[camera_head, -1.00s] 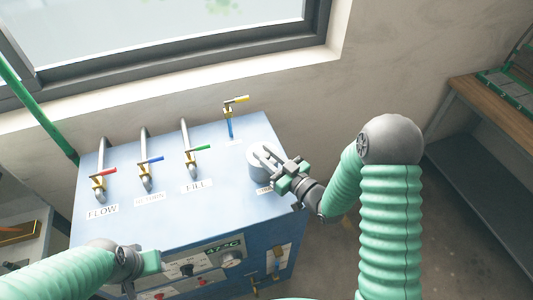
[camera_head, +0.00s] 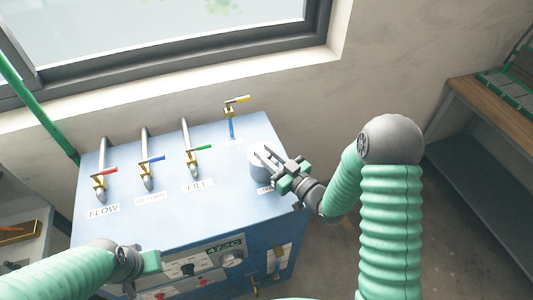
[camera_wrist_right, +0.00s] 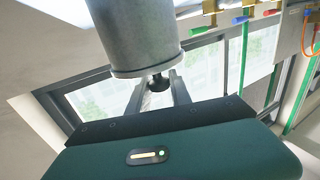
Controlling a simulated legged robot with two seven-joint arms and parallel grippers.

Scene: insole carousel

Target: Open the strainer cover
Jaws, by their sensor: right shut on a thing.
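The strainer is a grey cylinder (camera_head: 262,165) on the right part of the blue machine's top. In the right wrist view the grey cylinder (camera_wrist_right: 140,35) fills the top middle, with a small dark knob (camera_wrist_right: 158,82) at its near end. My right gripper (camera_head: 266,154) reaches over the cylinder from the right. Its two fingers (camera_wrist_right: 159,88) lie on either side of the knob and are shut on it. The cover looks closed; its seam is hard to make out. My left gripper (camera_head: 140,263) is at the machine's front edge, partly hidden, its fingers unclear.
The blue machine (camera_head: 150,220) carries several valves: red (camera_head: 105,170), blue (camera_head: 151,159) and green (camera_head: 203,147) handles in a row, and a yellow handle (camera_head: 237,99) behind the strainer. A window (camera_head: 170,50) is behind. A wooden-topped bench (camera_head: 490,105) stands at the right.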

